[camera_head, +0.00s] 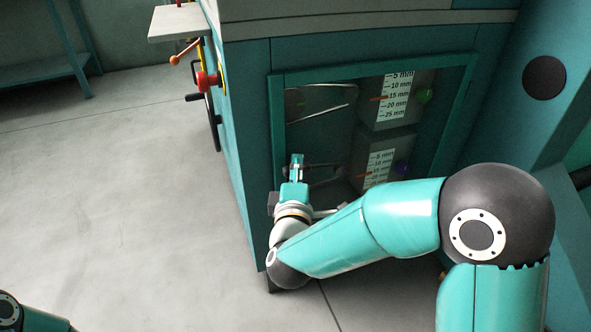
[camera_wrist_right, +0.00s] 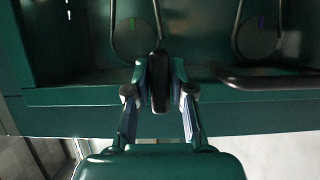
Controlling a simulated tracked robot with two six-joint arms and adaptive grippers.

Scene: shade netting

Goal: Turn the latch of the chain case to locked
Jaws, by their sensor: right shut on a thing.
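The chain case is a teal housing (camera_head: 257,130) with a framed window (camera_head: 276,125) in its front. My right gripper (camera_head: 296,168) is at the lower left of this window in the head view. In the right wrist view, the gripper (camera_wrist_right: 158,92) has a finger on each side of a dark upright latch handle (camera_wrist_right: 157,75) and is shut on it. The handle stands at the edge of the teal frame (camera_wrist_right: 80,96). In the head view the gripper hides the latch, and its locked or unlocked marking cannot be read. My left gripper is out of view.
An orange-tipped lever (camera_head: 187,52) and a red hub (camera_head: 207,80) stick out on the left side. The floor (camera_head: 120,200) at left is clear.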

